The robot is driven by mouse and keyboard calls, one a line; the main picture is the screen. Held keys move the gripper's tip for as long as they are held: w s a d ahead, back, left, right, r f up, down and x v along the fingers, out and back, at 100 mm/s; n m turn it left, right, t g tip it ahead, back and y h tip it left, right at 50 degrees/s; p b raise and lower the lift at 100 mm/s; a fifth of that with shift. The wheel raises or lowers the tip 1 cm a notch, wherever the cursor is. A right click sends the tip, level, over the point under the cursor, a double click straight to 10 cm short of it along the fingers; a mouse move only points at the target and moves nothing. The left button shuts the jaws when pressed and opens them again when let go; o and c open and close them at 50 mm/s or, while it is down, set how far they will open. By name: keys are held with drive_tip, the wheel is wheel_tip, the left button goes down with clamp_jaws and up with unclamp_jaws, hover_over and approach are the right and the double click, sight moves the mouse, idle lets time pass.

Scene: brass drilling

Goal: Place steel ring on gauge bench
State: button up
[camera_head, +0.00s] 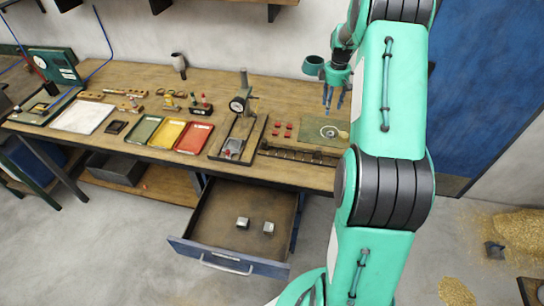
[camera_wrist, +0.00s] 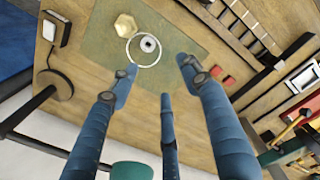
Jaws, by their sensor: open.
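A small steel ring (camera_wrist: 148,44) lies flat on a green mat (camera_wrist: 98,42), inside a thin white circle, in the wrist view. The head view shows the same ring (camera_head: 329,132) small on the mat (camera_head: 309,123) at the bench's right part. My gripper (camera_head: 334,106) is above the mat, fingers pointing down; in the wrist view my gripper (camera_wrist: 160,76) has its blue fingers spread, with nothing between them. The ring is beyond the fingertips, apart from them. The wooden workbench (camera_head: 140,76) carries a dial gauge on a stand (camera_head: 239,103), left of the mat.
A brass-coloured hexagonal piece (camera_wrist: 126,26) lies beside the ring. Red pieces (camera_head: 282,130) and a dark slotted rack (camera_head: 298,152) are near the mat. Green, yellow and red trays (camera_head: 193,138) stand left of the gauge. An open drawer (camera_head: 243,207) holds two metal blocks.

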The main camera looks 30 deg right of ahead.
drive_tip(key=s+a+r+m+t, duration=0.15)
drive_tip(key=s+a+r, duration=0.25)
drive_tip(key=a+r, duration=1)
drive_tip(key=s+a+r+m+t, duration=0.15)
drive_tip(key=s+a+r, duration=0.25)
drive_tip(key=a+r, duration=0.95)
drive_tip(key=s+a+f+m+t, duration=0.1)
drive_tip(key=s+a+m+t, duration=0.1)
drive_tip(key=s+a, duration=2.1)
drive_tip(key=shift+s+a+f+m, duration=0.3)
drive_tip(key=shift+s+m, duration=0.2)
drive_tip(key=shift+m, duration=0.2)
drive_tip(key=shift+f+b, duration=1.75)
drive_tip(key=shift+b, duration=0.05)
